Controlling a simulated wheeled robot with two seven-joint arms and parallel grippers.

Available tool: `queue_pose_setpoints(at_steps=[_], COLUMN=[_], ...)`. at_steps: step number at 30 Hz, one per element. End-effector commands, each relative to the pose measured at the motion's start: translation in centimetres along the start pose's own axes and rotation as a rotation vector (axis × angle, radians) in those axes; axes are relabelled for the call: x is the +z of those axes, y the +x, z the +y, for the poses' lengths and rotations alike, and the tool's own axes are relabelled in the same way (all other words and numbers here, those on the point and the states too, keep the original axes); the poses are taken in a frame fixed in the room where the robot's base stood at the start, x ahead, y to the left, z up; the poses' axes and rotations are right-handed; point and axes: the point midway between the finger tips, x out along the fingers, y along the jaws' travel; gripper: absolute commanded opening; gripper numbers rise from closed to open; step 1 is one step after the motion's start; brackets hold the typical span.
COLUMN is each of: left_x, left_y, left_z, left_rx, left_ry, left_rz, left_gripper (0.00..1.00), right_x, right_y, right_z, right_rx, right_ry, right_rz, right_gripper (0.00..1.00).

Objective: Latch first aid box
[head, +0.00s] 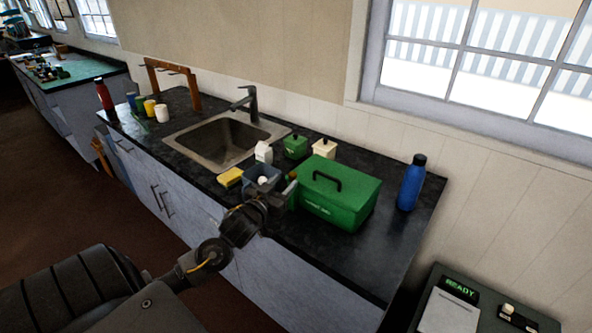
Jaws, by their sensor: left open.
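The first aid box (343,206) is a green case with a dark handle on its lid. It stands on the black counter to the right of the sink, and its lid looks down. My left gripper (288,190) is open at the left end of the box, close to its side. I cannot tell whether it touches the box. The latch cannot be made out at this size. My right gripper is not in view.
A grey-blue container (262,180) sits just left of my gripper, with a yellow sponge (230,177) beside it. A green canister (295,147) and a cream canister (324,148) stand behind the box. A blue bottle (411,184) stands to its right. The front right counter is clear.

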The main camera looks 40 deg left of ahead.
Motion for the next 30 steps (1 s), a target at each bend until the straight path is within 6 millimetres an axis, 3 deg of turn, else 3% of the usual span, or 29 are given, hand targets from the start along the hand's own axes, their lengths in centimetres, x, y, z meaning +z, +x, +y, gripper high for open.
queue_pose_setpoints(at_steps=[6,12,24,30], left_x=[-0.4,-0.2,0.1,0.1], left_y=[4.3,6.7,7.6,7.5], left_z=[0.0,0.0,0.0,0.0], left_rx=[-0.002,-0.001,0.0,0.0], left_ry=[-0.001,0.0,0.0,0.0], left_rz=[0.001,0.0,-0.002,-0.001], left_gripper=[0.45,0.45,0.45,0.22], right_x=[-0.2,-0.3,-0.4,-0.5], right_y=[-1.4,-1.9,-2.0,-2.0], right_z=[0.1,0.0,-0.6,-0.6], right_rx=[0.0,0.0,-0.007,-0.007], right_ry=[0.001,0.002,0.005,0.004], right_rz=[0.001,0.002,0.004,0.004], right_gripper=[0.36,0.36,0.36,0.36])
